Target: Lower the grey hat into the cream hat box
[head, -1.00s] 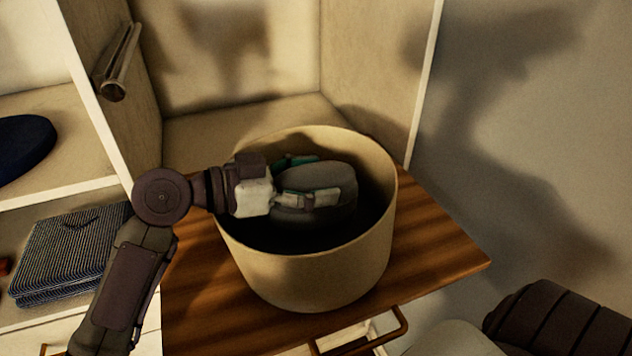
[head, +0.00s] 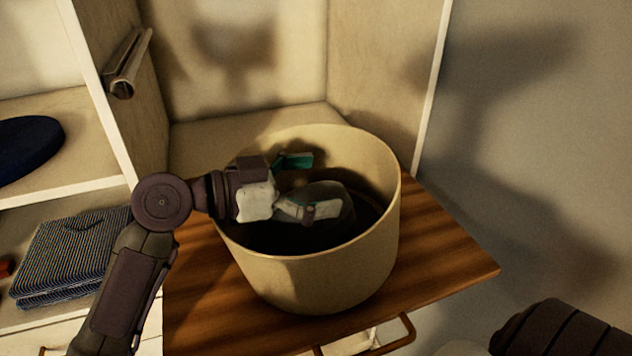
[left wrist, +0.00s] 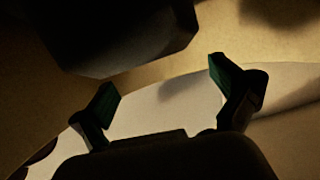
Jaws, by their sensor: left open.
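The cream hat box (head: 320,280) stands open on a brown wooden surface. The grey hat (head: 340,196) is inside it, below the rim, dim in the box's shadow and partly hidden by a finger. I cannot tell whether it rests flat on the bottom. My left gripper (head: 308,184) reaches over the box's left rim with its fingers spread inside, beside the hat and apart from a grip on it. The left wrist view shows both fingers (left wrist: 168,88) apart, with a pale curved surface beyond them that I cannot identify surely. My right gripper is out of view.
Folded striped cloth (head: 70,250) and a dark blue round item (head: 25,148) lie on shelves at left. A cabinet side panel with a handle (head: 128,65) rises behind my arm. Bare wood (head: 440,250) lies right of the box. A drawer handle (head: 395,338) is below.

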